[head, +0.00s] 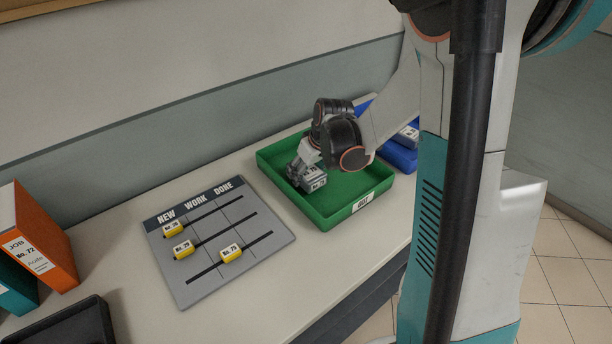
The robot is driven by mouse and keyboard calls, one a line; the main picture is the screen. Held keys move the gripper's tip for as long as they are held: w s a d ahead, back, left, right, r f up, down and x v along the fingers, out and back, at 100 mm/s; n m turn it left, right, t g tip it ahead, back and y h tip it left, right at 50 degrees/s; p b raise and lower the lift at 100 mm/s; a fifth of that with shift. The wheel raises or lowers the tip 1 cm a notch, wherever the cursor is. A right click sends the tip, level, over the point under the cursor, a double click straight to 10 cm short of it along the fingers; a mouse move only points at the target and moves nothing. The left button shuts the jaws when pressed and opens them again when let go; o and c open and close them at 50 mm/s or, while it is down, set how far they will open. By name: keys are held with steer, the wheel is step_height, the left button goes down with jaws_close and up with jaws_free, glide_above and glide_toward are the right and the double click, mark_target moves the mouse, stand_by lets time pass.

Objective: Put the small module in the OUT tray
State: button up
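The green tray (277,155) stands on the bench with a white label on its front wall that seems to read OUT. A small grey module (311,182) with a pale label is inside the tray's outline, toward its left part. My gripper (302,172) reaches down over the tray and is right at the module. The fingers are small and partly hidden by the wrist and the module, so I cannot tell whether they grip it. I also cannot tell whether the module rests on the tray floor.
A blue tray (399,158) with a grey item (407,136) stands right of the green tray, partly behind my arm. A grey NEW/WORK/DONE board (255,265) with yellow sliders lies left. An orange binder (45,235) and black tray (65,328) are far left.

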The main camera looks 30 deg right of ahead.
steer(key=shift+f, duration=0.65)
steer(key=shift+f, duration=0.1)
steer(key=o, duration=1.4)
steer(key=shift+s+r, duration=0.1)
steer(key=shift+r, duration=0.35)
steer(key=p+v, duration=0.3)
steer(key=v, duration=0.8)
steer(key=shift+d+r, duration=0.1)
steer(key=shift+r, duration=0.05)
